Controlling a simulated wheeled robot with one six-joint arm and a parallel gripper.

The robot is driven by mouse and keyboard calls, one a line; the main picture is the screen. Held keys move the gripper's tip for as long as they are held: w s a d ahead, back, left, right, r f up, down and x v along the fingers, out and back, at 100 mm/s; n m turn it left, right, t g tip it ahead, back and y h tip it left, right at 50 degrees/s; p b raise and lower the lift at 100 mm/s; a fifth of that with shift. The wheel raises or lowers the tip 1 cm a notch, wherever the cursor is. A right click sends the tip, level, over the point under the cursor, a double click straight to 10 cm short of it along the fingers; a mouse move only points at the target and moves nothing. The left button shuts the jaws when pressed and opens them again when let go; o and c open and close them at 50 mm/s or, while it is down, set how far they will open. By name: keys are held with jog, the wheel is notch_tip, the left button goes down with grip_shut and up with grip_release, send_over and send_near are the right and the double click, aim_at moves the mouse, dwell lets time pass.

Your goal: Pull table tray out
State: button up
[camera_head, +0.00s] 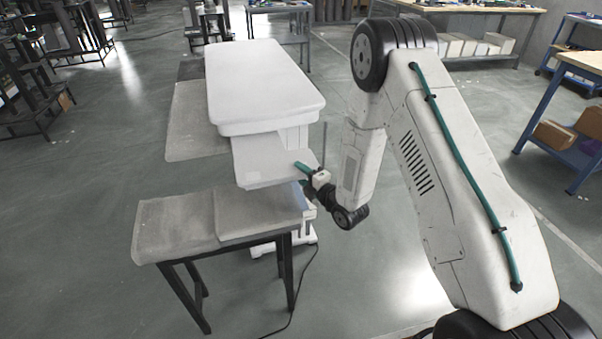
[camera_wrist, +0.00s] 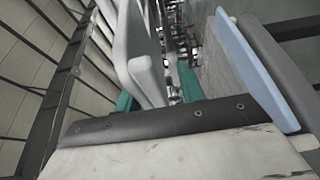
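The table (camera_head: 262,80) has a long white top with rounded corners. Its pale tray (camera_head: 258,160) sticks out from under the near end of the top. My gripper (camera_head: 306,170), with teal fingers, is at the tray's right near corner. In the wrist view, the fingers of my gripper (camera_wrist: 158,88) stand apart. A white panel edge, which looks like the tray (camera_wrist: 152,88), lies between them, with a gap showing beside the right finger. The head view does not show clearly whether the fingers touch the tray.
A grey bench (camera_head: 176,222) with black legs stands close in front of the tray, and another grey slab (camera_head: 195,120) is left of the table. A cable (camera_head: 305,275) lies on the floor. Workbenches and shelves stand farther back. Floor to the left is open.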

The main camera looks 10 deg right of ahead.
jog(key=shift+w+d+r, duration=0.1)
jog(key=shift+d, duration=0.05)
jog(key=v, duration=0.8)
jog(key=shift+w, duration=0.1)
dwell(0.5)
